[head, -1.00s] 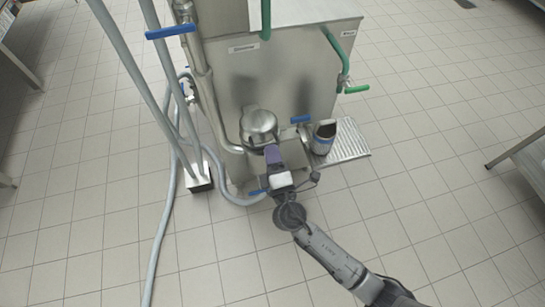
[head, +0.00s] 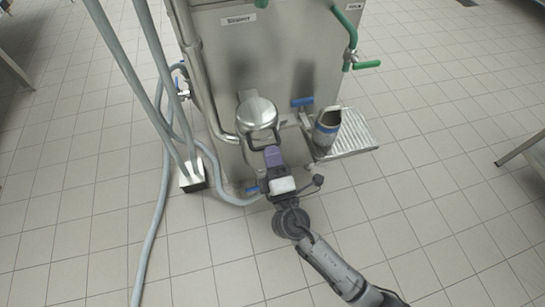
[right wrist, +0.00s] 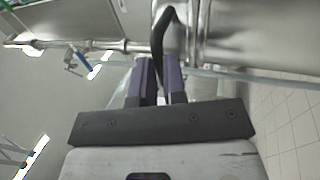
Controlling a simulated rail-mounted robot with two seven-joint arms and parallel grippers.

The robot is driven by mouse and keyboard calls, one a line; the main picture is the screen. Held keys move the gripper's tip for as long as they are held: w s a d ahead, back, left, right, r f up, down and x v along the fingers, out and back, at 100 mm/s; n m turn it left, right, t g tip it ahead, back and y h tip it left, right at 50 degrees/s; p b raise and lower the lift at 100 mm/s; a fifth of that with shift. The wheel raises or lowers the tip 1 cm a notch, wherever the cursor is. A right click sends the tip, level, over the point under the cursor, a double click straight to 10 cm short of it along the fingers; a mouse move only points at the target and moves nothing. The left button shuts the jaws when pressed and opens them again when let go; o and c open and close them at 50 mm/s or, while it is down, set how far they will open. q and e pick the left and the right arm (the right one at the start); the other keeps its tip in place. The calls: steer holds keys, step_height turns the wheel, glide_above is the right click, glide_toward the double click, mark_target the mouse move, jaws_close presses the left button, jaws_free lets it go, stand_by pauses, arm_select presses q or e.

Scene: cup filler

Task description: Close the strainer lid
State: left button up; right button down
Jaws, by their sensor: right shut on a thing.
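The strainer lid (head: 257,112) is a round, shiny steel cover on the front of the steel machine. Its dark loop handle (head: 262,142) sticks out toward me. My right gripper (head: 272,153), with purple fingers, is at the front edge of the lid and shut on the handle. In the right wrist view the dark handle (right wrist: 159,38) runs down between the two purple fingers of the gripper (right wrist: 159,75). The strainer body under the lid is hidden, so I cannot tell whether the lid is fully seated. My left gripper does not show.
A blue-handled valve (head: 302,102) sits between lid and cup. Grey hoses (head: 150,230) run down the left. The tiled floor in front is mostly clear.

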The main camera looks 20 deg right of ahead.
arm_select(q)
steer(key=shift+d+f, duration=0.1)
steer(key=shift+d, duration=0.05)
arm_select(e)
steer(key=shift+d+f+g, duration=0.1)
steer(key=shift+f+g, duration=0.2)
steer(key=shift+f, duration=0.4)
steer(key=c, duration=1.4)
jaws_free()
steer(key=shift+w, duration=0.15)
steer(key=shift+c, duration=0.2)
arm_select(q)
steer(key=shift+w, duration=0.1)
arm_select(e)
steer(key=shift+r, duration=0.1)
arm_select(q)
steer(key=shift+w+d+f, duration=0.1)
arm_select(e)
steer(key=v, duration=1.4)
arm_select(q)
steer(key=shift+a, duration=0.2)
arm_select(e)
steer(key=shift+w, duration=0.1)
